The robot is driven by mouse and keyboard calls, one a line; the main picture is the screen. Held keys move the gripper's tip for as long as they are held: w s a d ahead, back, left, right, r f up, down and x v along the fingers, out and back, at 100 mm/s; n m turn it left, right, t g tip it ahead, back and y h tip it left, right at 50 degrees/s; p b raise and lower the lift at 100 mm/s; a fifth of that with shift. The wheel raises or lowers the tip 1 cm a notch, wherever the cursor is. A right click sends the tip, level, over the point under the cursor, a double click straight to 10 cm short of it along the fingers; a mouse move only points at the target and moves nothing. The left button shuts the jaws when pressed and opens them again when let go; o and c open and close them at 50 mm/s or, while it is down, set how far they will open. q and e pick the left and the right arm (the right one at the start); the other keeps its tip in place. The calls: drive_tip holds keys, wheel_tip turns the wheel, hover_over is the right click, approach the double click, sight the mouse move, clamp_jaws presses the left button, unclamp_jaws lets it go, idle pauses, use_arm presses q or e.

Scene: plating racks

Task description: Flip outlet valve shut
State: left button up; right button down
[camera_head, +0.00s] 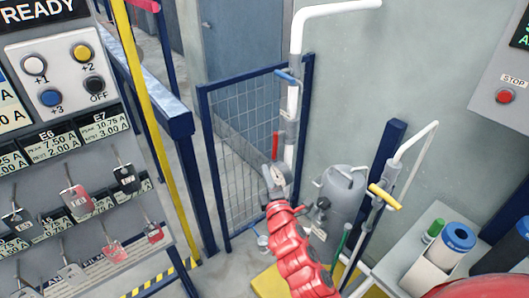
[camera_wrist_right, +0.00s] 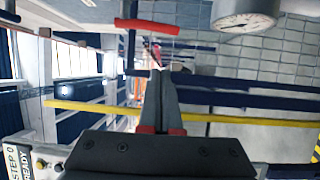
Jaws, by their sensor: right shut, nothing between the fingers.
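Several coloured valve handles show on the pipework, and no label tells which is the outlet valve. A red handle (camera_head: 275,145) stands upright beside the white vertical pipe. A blue handle (camera_head: 287,76) sits higher on that pipe. A yellow handle (camera_head: 385,197) lies across the right pipe, and a green handle (camera_head: 342,242) is low by the grey canister (camera_head: 343,205). My right gripper (camera_wrist_right: 158,72) is shut and empty. In the right wrist view, a red handle (camera_wrist_right: 147,26) lies just beyond its fingertips, apart from them. My left gripper is not in view.
A round gauge (camera_wrist_right: 245,16) is close by in the right wrist view. A mesh gate (camera_head: 245,150) stands behind the pipes. A control panel with hanging tags (camera_head: 80,200) is at the left. A grey bench (camera_head: 400,262) with bottles is at the right.

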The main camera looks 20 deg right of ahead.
sight(275, 146)
idle(0.3)
drive_tip(key=w+d+p, duration=0.3)
drive_tip(key=w+p, duration=0.1)
drive_tip(key=w, duration=0.3)
drive_tip(key=shift+w+d+r, duration=0.15)
drive_tip(key=shift+d+r, duration=0.05)
drive_tip(key=shift+d, duration=0.05)
idle(0.3)
